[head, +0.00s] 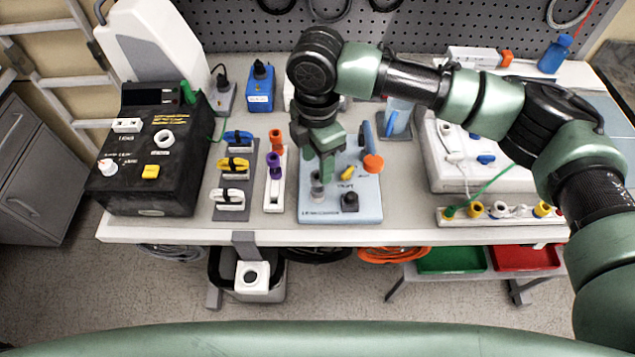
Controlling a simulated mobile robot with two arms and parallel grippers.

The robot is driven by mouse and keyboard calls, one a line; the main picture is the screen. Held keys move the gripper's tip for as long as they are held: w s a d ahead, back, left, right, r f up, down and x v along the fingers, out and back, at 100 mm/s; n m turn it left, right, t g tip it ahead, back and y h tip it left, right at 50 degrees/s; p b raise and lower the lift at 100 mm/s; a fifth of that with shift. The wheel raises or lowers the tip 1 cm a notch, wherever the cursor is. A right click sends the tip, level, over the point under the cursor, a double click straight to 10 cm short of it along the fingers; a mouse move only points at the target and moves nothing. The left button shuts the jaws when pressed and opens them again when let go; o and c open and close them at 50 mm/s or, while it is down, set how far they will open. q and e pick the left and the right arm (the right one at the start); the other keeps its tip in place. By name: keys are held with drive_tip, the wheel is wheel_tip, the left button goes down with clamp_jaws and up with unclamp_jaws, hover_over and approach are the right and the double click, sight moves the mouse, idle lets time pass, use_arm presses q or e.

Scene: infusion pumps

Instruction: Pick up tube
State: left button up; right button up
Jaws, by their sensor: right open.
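My right gripper (325,170) points down over the light blue board (312,212) in the middle of the table. Its jaws are open. A small greyish cylinder (317,187), which may be the tube, stands on the board right at the fingertips. The gripper partly covers it, and I cannot tell whether the fingers touch it or are around it. The board also carries a yellow valve lever (348,173), an orange round knob (373,164) and a black block (350,202). My left gripper is not in view.
Left of the board stand a rack of coloured clips (218,211), a white strip with purple and orange parts (273,203) and a black box (140,187). A clear container with blue (397,118) and a white device (440,176) stand to the right. The table's front edge (400,236) is close.

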sight(318, 187)
drive_tip(key=f+p, duration=0.1)
drive_tip(key=f, duration=0.1)
drive_tip(key=f+p, duration=0.1)
drive_tip(key=f, duration=0.1)
drive_tip(key=shift+s+d+f, duration=0.15)
drive_tip(key=shift+s+f, duration=0.05)
drive_tip(key=shift+f, duration=0.4)
clamp_jaws()
drive_tip(key=shift+r, duration=0.15)
